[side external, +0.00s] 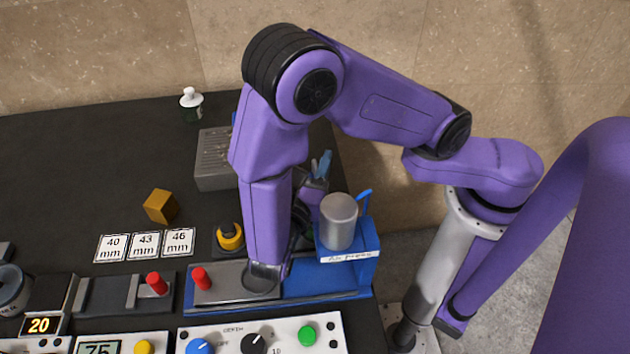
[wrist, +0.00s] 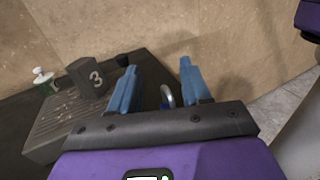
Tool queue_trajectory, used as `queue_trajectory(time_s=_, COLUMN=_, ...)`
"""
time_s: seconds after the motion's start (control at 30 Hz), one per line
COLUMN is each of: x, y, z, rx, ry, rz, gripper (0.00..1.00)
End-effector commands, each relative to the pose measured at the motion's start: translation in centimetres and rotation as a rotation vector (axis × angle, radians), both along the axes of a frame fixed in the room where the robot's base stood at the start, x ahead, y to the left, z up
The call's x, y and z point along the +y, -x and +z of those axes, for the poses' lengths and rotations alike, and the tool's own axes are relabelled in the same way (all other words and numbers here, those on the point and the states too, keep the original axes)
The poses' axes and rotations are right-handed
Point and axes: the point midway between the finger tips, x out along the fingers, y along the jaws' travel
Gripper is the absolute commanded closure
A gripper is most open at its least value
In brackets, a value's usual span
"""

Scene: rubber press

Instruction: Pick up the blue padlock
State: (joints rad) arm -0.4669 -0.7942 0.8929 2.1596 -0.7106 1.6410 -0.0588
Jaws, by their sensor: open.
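The padlock shows in the wrist view as a grey shackle (wrist: 167,95) with a sliver of blue below it. It appears between my two blue fingers, and the rest is hidden behind the gripper body. My gripper (wrist: 158,75) is open, with a clear gap between its fingers. I cannot tell whether either finger touches the padlock. In the side view, my gripper (side external: 320,165) is partly hidden behind my purple arm, with blue fingertips showing beside the press. The padlock cannot be made out for sure there.
A grey ribbed block (side external: 213,160) stands left of my arm, with a dark block marked 3 (wrist: 95,80) and a white-capped bottle (side external: 191,104). The blue press (side external: 365,270) with a grey cylinder (side external: 339,222) is close by. Control panels line the front. An orange cube (side external: 160,206) sits left.

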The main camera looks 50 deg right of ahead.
Motion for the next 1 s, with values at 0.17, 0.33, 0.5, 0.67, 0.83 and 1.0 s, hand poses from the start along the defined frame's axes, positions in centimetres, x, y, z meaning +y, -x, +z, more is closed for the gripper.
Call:
queue_trajectory(time_s=0.17, x=0.0, y=0.0, z=-2.3, rx=0.001, ry=0.002, rz=0.000, gripper=0.52)
queue_trajectory(time_s=0.33, x=0.0, y=0.0, z=-3.5, rx=0.001, ry=-0.002, rz=0.000, gripper=0.52)
queue_trajectory(time_s=0.5, x=-0.7, y=-0.3, z=-3.7, rx=0.000, ry=-0.001, rz=-0.002, gripper=0.52)
queue_trajectory(time_s=0.67, x=-2.9, y=-1.1, z=-3.6, rx=0.001, ry=-0.001, rz=-0.004, gripper=0.52)
queue_trajectory(time_s=0.83, x=-4.4, y=-1.8, z=-3.6, rx=0.001, ry=-0.002, rz=-0.001, gripper=0.52)
queue_trajectory(time_s=1.0, x=-4.7, y=-1.9, z=-3.7, rx=0.000, ry=-0.003, rz=0.000, gripper=0.52)
